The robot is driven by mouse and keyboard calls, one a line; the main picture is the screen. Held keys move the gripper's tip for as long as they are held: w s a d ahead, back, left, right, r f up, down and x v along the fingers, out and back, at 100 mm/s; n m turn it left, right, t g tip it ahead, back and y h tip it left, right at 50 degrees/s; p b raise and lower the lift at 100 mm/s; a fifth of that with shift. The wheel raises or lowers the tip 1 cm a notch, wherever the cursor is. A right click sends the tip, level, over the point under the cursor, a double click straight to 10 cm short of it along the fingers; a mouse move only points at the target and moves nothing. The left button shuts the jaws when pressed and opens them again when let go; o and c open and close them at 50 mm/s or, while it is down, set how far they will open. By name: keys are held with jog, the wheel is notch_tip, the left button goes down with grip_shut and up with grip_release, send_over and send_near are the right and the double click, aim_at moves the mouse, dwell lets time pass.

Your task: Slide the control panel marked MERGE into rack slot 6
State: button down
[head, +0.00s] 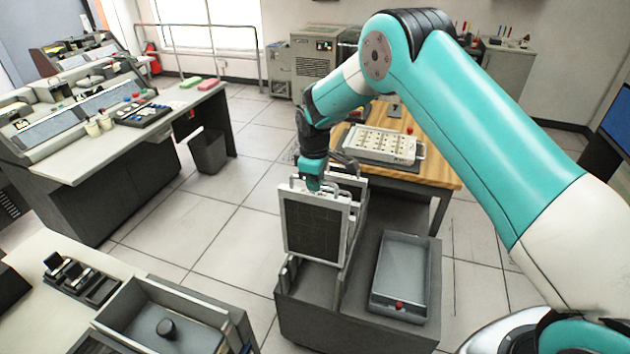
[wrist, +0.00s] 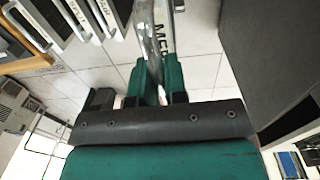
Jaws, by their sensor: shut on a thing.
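The held control panel (head: 314,228) is an upright dark plate with a light frame. My gripper (head: 312,184) is at its top edge, shut on its handle. In the wrist view the panel (wrist: 160,35) stands between my green fingers (wrist: 157,72), and its label shows the letters "ME", the rest being partly hidden. The rack (head: 312,275) sits on a dark grey cart, with its near part showing empty behind low rails. The panel's lower edge is just over the rack; I cannot tell whether it touches. Slot numbers are not readable.
Other panels with handles (head: 352,192) stand behind the held one. A grey tray (head: 402,272) with a red knob lies to the right on the cart. A wooden table (head: 437,177) carries a light keyed unit (head: 380,145).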

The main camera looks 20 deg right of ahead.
jog(key=shift+w+f+b, duration=0.1)
jog(key=shift+f+b, duration=1.25)
jog(key=shift+f, duration=0.6)
jog(key=b, duration=0.5)
send_over(315, 234)
jog(key=w, duration=0.2)
jog(key=shift+s+d+f, duration=0.1)
jog(key=shift+s+f, duration=0.05)
jog(key=shift+f, duration=1.55)
jog(key=shift+s+d+f, duration=0.1)
jog(key=shift+f, duration=1.7)
jog(key=shift+f+b, duration=2.65)
jog(key=shift+f, duration=0.85)
jog(key=shift+f+b, duration=1.05)
jog(key=shift+f, duration=0.2)
